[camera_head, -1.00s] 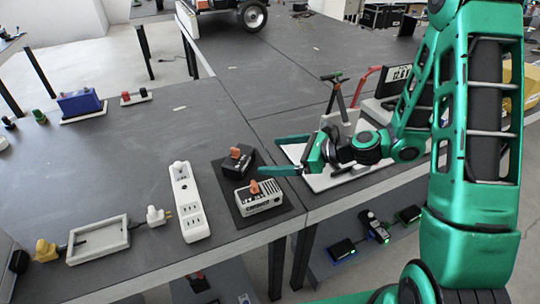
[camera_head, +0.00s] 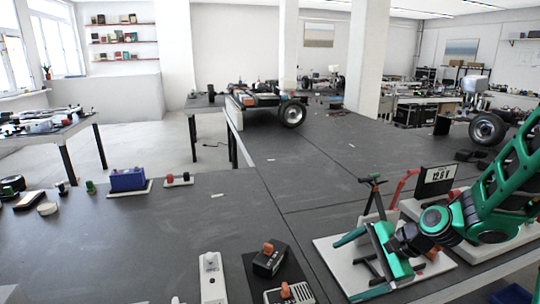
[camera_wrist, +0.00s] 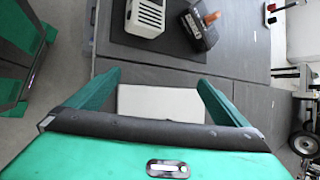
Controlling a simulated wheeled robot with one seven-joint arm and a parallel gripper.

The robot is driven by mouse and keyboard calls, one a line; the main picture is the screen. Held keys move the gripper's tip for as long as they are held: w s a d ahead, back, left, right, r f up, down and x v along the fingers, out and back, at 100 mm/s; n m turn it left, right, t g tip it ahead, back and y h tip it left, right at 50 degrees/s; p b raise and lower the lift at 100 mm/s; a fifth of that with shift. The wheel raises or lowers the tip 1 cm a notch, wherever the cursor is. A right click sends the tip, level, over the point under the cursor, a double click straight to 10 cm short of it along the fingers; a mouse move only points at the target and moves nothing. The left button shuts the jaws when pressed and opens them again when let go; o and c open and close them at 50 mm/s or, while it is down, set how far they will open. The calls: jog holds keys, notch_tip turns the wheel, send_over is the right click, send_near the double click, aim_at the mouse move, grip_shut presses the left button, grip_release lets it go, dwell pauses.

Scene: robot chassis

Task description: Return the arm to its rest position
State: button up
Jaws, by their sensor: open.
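My green arm comes in from the right in the head view, bent low over the table. My gripper (camera_head: 344,270) is open and empty, above a white board (camera_head: 440,268) at the table's front right. Its two green fingers stand apart in the wrist view (camera_wrist: 158,80), with only a white surface and dark table between and below them. I cannot tell how high it is above the board.
A display reading 12.6 V (camera_head: 437,180) and a dark T-handled tool (camera_head: 372,190) stand close behind my gripper. A white power strip (camera_head: 211,275) and an orange-knobbed black box (camera_head: 269,258) are to the left. The middle of the table is clear.

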jog(key=s+d+r+n+g+h, duration=0.2)
jog(key=s+d+r+n+h, duration=0.1)
jog(key=s+d, duration=0.7)
jog(key=s+d+r+n+g+h, duration=0.2)
jog(key=s+d+r+n+h, duration=0.2)
jog(key=s+d, duration=0.5)
jog(key=s+r+n, duration=0.1)
jog(key=s+r, duration=0.1)
jog(key=s, duration=0.4)
jog(key=shift+s+d, duration=0.3)
jog(key=shift+d, duration=0.1)
